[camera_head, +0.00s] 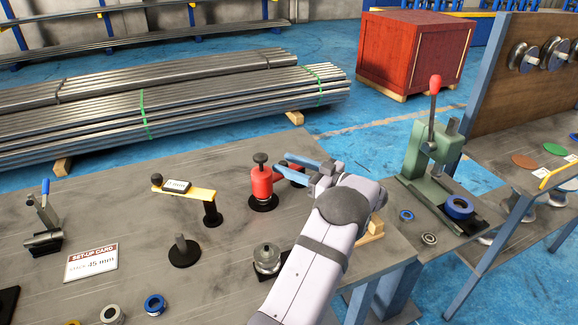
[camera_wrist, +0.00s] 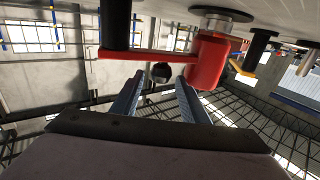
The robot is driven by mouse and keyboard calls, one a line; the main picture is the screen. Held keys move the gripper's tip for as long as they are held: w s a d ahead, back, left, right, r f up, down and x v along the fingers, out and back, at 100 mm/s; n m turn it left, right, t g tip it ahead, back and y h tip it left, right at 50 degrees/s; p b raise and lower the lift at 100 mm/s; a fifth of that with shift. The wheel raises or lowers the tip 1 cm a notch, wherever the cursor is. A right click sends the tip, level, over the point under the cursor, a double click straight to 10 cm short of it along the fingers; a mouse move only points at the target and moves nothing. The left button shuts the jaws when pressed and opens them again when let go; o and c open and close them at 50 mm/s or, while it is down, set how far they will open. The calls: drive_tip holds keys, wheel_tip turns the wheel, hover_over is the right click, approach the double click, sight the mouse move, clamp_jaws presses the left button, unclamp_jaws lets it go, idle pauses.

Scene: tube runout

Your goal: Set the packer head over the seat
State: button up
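A red body with a black knob on top (camera_head: 262,183), which I take to be the packer head, stands upright on a black round base on the bench in the head view. In the wrist view the red body (camera_wrist: 207,62) carries a red arm reaching left to a black cylinder (camera_wrist: 115,25). My gripper (camera_head: 286,160) is beside it at right. In the wrist view my gripper (camera_wrist: 160,80) is open, and a dark ball (camera_wrist: 161,72) shows between its fingertips; contact is not visible. A steel fitting on a black base (camera_head: 267,259) stands nearer; I cannot tell which part is the seat.
A yellow arm on a black post (camera_head: 190,195), a short black post (camera_head: 184,251), a toggle clamp (camera_head: 43,225) and a set-up card (camera_head: 91,262) occupy the bench's left. A green press (camera_head: 434,150) stands right. Rings (camera_head: 154,304) lie in front.

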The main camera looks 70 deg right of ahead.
idle(0.3)
wheel_tip(320, 180, up, 10)
drive_tip(key=b, duration=0.1)
idle(0.6)
